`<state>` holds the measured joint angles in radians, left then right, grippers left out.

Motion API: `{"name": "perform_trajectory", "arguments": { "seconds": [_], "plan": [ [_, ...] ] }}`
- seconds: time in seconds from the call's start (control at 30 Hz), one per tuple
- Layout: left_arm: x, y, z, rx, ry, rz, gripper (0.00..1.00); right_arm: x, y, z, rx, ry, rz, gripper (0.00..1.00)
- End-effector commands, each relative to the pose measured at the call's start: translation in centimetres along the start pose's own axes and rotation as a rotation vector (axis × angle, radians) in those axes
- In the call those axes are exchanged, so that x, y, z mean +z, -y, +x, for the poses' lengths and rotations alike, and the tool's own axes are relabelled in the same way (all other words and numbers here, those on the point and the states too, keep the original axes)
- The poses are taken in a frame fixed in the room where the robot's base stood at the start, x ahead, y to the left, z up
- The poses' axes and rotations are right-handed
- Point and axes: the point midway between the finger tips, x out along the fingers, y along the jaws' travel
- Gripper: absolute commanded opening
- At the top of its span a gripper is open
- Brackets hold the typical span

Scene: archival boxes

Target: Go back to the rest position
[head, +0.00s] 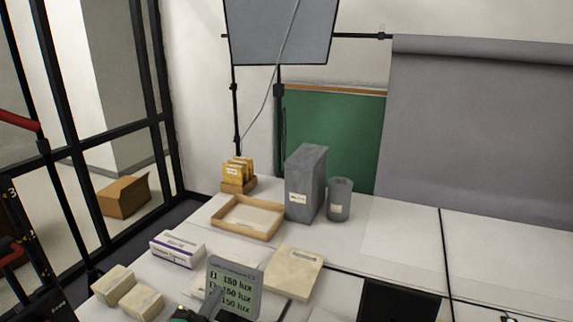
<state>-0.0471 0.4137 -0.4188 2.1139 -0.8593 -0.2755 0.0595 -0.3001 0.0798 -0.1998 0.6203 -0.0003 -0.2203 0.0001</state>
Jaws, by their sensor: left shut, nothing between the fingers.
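My left gripper (212,305) shows only in part at the bottom edge of the head view, dark and low in front of a grey sign (244,274) with several "150 lux" lines. It is shut and I see nothing held in it. The rest of the left arm is mostly below the picture. My right gripper is not in view; a small dark bit at the bottom right edge is too cut off to identify.
A white table (400,235) holds a shallow tray (221,224), grey upright box (306,180), grey cylinder (340,200), flat cream box (293,268), white-purple box (177,250) and two small cream boxes (141,303). A black panel (398,302) is lower right. The right tabletop is largely clear.

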Motion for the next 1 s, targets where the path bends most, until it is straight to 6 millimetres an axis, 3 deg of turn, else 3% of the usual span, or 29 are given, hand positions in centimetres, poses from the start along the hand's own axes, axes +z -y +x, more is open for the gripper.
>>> {"name": "perform_trajectory", "arguments": {
  "seconds": [0.2, 0.4, 0.6, 0.8, 0.93, 1.0],
  "plan": [
    [6.0, -2.2, -6.4, 0.067, 0.456, -0.338, 0.0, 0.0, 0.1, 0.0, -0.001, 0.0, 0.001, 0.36],
    [8.7, -6.4, -15.0, 0.227, 0.852, -0.606, 0.0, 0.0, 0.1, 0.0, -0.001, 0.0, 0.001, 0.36],
    [8.0, -9.7, -22.7, 0.407, 1.13, -0.783, 0.0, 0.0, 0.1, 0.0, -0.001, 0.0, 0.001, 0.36],
    [5.9, -11.4, -28.5, 0.567, 1.308, -0.895, 0.0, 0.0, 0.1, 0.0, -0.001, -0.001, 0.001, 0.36],
    [4.3, -11.9, -31.8, 0.67, 1.404, -0.952, 0.0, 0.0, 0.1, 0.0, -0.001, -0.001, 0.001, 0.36],
    [5.5, -13.7, -31.4, 0.671, 1.405, -0.945, 0.0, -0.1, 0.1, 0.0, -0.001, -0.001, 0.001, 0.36]
  ]
}}
